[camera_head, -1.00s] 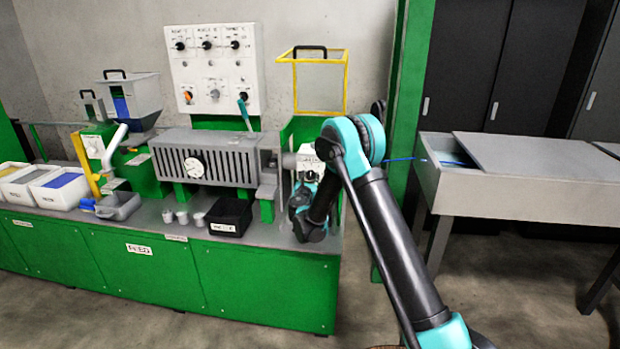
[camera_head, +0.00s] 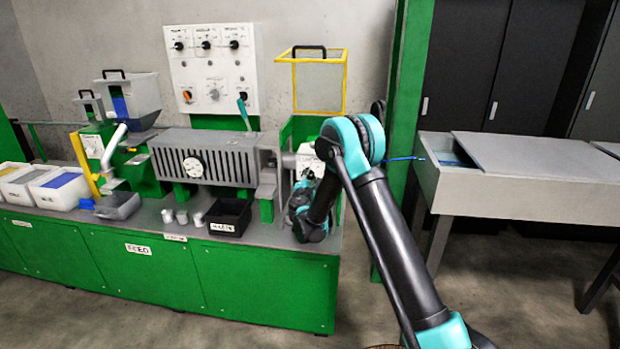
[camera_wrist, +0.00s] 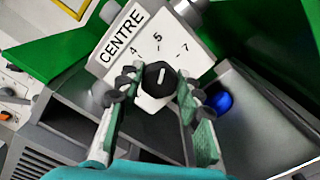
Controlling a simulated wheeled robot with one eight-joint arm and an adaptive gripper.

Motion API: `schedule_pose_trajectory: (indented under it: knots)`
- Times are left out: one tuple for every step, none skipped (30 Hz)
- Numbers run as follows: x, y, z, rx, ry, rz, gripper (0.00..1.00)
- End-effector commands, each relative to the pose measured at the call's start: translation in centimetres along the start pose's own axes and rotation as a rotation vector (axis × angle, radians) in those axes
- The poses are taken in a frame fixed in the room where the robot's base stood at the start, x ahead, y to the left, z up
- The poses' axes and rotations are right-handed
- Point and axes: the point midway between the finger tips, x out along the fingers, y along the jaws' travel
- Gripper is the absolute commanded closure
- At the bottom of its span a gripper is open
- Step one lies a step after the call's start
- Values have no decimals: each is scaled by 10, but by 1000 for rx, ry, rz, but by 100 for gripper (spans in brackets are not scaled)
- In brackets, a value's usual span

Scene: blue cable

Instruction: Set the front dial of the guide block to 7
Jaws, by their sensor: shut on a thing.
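The guide block's white dial plate (camera_wrist: 115,65) fills the upper middle of the wrist view. It carries the word CENTRE and the figures 4, 5 and 7. Its black knob (camera_wrist: 158,78) has a white pointer line aimed up and slightly right, between 5 and 7 and closer to 5. My gripper (camera_wrist: 152,92) has a finger on each side of the knob and is shut on it. In the head view the white guide block (camera_head: 308,160) stands at the machine's right end, partly hidden by my arm.
A blue rounded thing (camera_wrist: 219,101) lies just right of the fingers in the wrist view. In the head view a black bin (camera_head: 230,215) and several small grey cups (camera_head: 183,217) stand on the bench to the left. A yellow-framed guard (camera_head: 320,82) is above the block.

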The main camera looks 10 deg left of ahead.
Motion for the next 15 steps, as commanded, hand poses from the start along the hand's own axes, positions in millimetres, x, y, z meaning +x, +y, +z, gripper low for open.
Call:
schedule_pose_trajectory:
  knots:
    - [0, -1, 0, 42, 0, 0, 94]
    - [0, -1, 0, 70, 0, 0, 94]
    - [0, -1, 0, 107, 0, 0, 94]
    - [0, -1, 0, 135, 0, 0, 94]
    - [0, -1, 0, 162, 0, -1, 94]
    - [0, -1, 0, 197, 0, -1, 94]
    - [0, -1, 0, 224, 0, -1, 94]
    - [0, -2, 0, 249, 0, -1, 94]
    - [0, -2, 0, 281, 0, -1, 94]
    - [0, -2, 0, 304, 0, -1, 94]
    - [0, -2, 0, 326, 0, -1, 94]
    - [0, -2, 0, 354, 0, -1, 94]
    - [0, -2, 0, 375, 0, -1, 94]
    - [0, -2, 0, 394, -1, -1, 94]
    - [0, -2, 0, 417, -1, -1, 94]
